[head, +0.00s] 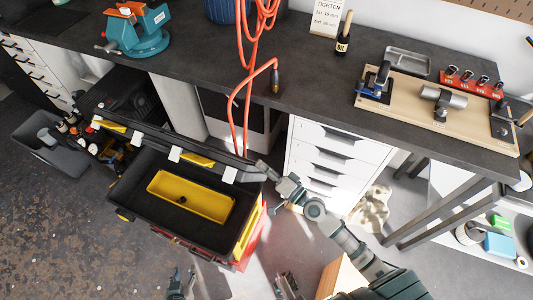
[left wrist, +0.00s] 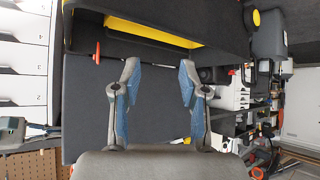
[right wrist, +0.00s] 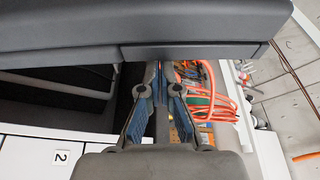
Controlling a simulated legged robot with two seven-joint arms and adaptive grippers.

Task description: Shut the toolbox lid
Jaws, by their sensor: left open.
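The toolbox (head: 247,243) stands open on the floor, black and red with a yellow tray (head: 190,197) inside. Its dark lid (head: 150,140) is raised on the bench side. My right gripper (head: 262,168) is at the lid's right end. In the right wrist view its fingers (right wrist: 160,68) are close together under a dark panel (right wrist: 150,30) that looks like the lid; nothing is clearly held between them. My left gripper (head: 183,275) is low in front of the toolbox. In the left wrist view it is open and empty (left wrist: 159,72), facing a dark panel (left wrist: 150,110).
A workbench (head: 220,90) runs behind the toolbox, with a white drawer unit (head: 330,160) below it on the right. Red hose (head: 240,100) hangs over the bench edge near the lid. A grey bin (head: 45,150) stands at the left. The floor at lower left is clear.

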